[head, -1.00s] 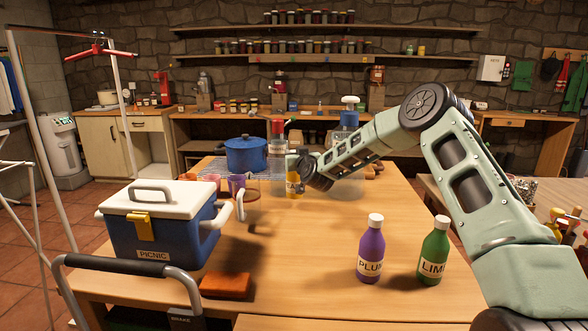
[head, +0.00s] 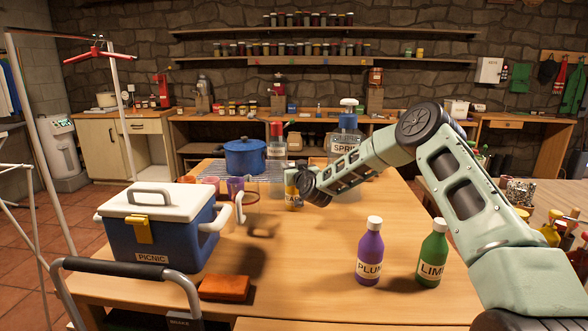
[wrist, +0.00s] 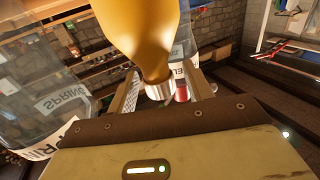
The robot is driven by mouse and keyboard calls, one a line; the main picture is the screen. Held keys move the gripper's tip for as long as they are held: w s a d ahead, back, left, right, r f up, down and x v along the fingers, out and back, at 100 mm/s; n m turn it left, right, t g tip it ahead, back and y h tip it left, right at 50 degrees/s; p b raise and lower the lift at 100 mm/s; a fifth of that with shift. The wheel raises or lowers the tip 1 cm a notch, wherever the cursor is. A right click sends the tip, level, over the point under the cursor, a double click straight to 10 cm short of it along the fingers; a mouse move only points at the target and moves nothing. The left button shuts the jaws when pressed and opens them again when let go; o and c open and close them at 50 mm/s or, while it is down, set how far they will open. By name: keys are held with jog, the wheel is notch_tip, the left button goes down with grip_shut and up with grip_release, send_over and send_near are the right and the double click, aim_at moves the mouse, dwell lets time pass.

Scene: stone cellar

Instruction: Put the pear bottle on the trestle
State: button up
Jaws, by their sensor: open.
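A yellow bottle (head: 291,192), whose label I cannot read, stands on the wooden table (head: 320,245) beyond the middle, partly hidden by my gripper. I take it for the pear bottle. In the wrist view the yellow bottle (wrist: 147,35) fills the top middle, its pale cap end between my fingers. My gripper (wrist: 160,88) is open, one finger at each side of it; contact is not clear. My arm reaches in from the right in the head view. I cannot tell which surface is the trestle.
The plum bottle (head: 370,255) and lime bottle (head: 432,257) stand at the table's front right. A picnic cooler (head: 152,255) and orange block (head: 224,288) are at left. A blue pot (head: 245,155) and spring-water jug (head: 345,140) stand behind. Another table (head: 500,205) is at right.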

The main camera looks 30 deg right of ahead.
jog(key=shift+r, duration=0.1)
jog(key=s+a+b, duration=0.1)
jog(key=s+a, duration=0.1)
jog(key=s, duration=1)
jog(key=s+a+n+g+y, duration=0.25)
jog(key=a+n+y, duration=0.2)
jog(key=a, duration=1.05)
jog(key=s+a+f+n+g+y, duration=0.3)
jog(key=s+a+g, duration=0.4)
jog(key=s+a, duration=0.7)
jog(key=s+a+r+n+g+h, duration=0.1)
jog(key=s+g, duration=0.3)
jog(key=s, duration=1.1)
jog(key=s+r+n+g+h, duration=0.1)
jog(key=s+g, duration=0.3)
jog(key=s, duration=1.1)
jog(key=shift+s+a+h, duration=0.4)
jog(key=shift+h, duration=0.35)
